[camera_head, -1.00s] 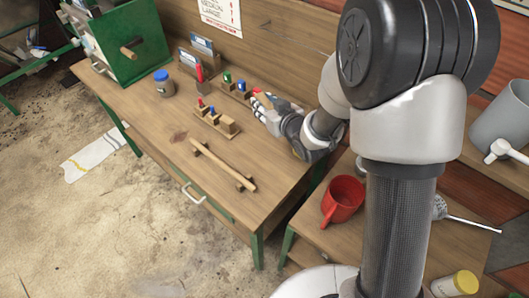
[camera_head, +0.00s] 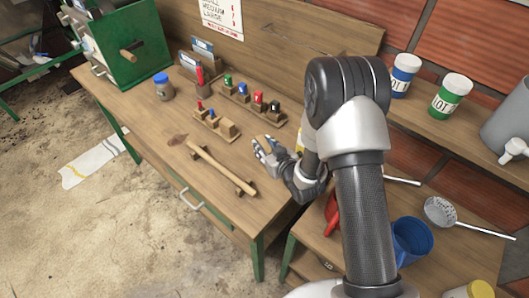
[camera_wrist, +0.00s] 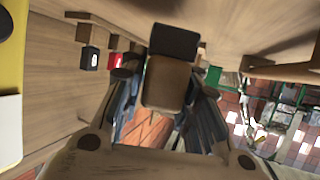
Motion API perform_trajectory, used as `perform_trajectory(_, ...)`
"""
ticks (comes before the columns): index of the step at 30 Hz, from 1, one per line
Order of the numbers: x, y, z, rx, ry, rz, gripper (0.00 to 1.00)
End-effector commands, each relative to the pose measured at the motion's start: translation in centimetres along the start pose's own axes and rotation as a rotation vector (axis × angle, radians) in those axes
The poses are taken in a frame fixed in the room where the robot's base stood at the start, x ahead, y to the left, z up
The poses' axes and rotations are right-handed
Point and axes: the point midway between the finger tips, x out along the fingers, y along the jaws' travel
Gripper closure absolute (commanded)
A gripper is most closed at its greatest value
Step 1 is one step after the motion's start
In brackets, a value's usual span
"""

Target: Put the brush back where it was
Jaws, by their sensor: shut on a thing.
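My gripper (camera_head: 262,147) is over the right part of the workbench, beside the wooden bar. In the wrist view my gripper (camera_wrist: 163,100) is shut on a small brown block with a dark end, which looks like the brush (camera_wrist: 167,82). In the head view only a small tan bit of the brush (camera_head: 266,146) shows between the fingers. The brush appears held above the bench top. A wooden bar (camera_head: 218,166) lies across two small rests near the bench's front edge.
Wooden stands with coloured stamp-like pieces (camera_head: 250,100) and a smaller one (camera_head: 216,124) stand behind. The bench front left is clear.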

Motion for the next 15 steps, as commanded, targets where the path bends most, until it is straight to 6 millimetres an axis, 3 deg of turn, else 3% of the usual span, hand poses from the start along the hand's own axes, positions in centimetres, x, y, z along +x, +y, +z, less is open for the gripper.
perform_trajectory(3,0.8,0.0,2.0,0.001,-0.002,0.0,1.0)
perform_trajectory(15,1.0,0.0,2.4,0.0,0.001,0.0,1.0)
